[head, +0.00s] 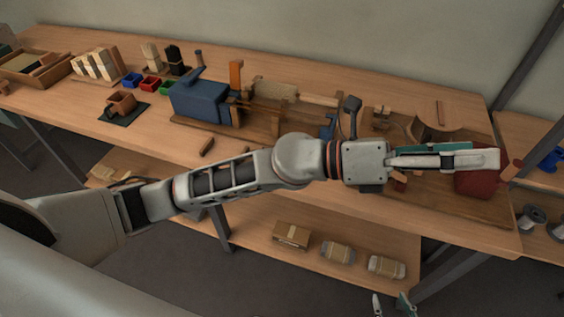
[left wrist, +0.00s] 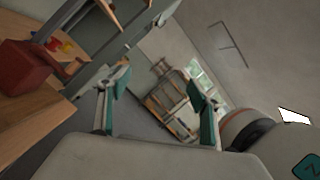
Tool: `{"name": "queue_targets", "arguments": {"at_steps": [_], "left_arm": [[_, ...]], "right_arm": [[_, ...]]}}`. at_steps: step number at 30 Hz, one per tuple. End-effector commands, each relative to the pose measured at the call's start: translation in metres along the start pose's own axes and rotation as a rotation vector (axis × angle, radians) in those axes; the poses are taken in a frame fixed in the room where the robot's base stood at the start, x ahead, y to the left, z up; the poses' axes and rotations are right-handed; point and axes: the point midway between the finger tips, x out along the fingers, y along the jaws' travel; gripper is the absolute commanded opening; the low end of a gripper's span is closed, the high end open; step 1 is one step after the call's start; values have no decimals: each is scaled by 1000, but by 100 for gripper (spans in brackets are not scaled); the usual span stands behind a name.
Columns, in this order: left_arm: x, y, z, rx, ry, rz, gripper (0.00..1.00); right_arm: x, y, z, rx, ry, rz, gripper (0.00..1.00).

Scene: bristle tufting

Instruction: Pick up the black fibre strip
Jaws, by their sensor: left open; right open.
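A black block of upright fibre (head: 174,57), which looks like the black fibre strip, stands at the back left of the bench beside a cream one (head: 151,56). My left gripper (head: 484,155) is far to the right of it, stretched over the right end of the bench. It is open, and its two teal-lined fingers show empty in the left wrist view (left wrist: 160,92). My right gripper (head: 391,305) shows only as fingertips at the bottom edge, open and low in front of the bench. The black fibre is not seen in the left wrist view.
Blue, red and green bins (head: 150,84) stand in front of the fibre blocks. A blue machine (head: 203,100) is to their right. A dark red block (head: 478,184) sits just below my left gripper. The lower shelf (head: 262,219) holds several packages.

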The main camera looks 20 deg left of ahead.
Motion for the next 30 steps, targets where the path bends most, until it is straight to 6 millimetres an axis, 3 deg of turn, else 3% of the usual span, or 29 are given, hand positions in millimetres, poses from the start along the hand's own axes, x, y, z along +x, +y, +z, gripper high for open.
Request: {"name": "queue_targets", "arguments": {"at_steps": [2,5,7,10,13,15,18,21,25,30], "left_arm": [[2,7,-38,141,223,-23,64],[-17,30,-82,290,503,-30,64],[-42,54,-103,383,701,-15,64],[-94,98,-113,492,982,39,64],[-158,141,-97,567,1249,129,64],[-202,164,-74,596,1414,207,64],[-259,184,-34,603,1602,324,64],[-301,192,1,590,1728,423,64],[-331,194,28,569,1812,503,64],[-344,201,27,557,1838,527,64]], "right_arm": [[0,0,0,0,0,0,41],[0,0,0,0,0,0,41],[0,0,0,0,0,0,41],[0,0,0,0,1,0,41],[0,0,0,-1,1,0,41],[0,0,-1,-1,1,0,41],[0,0,-1,-1,1,0,41],[0,0,-1,-1,1,0,41],[-1,0,0,-1,1,0,41],[0,0,1,-1,0,0,41]]}}
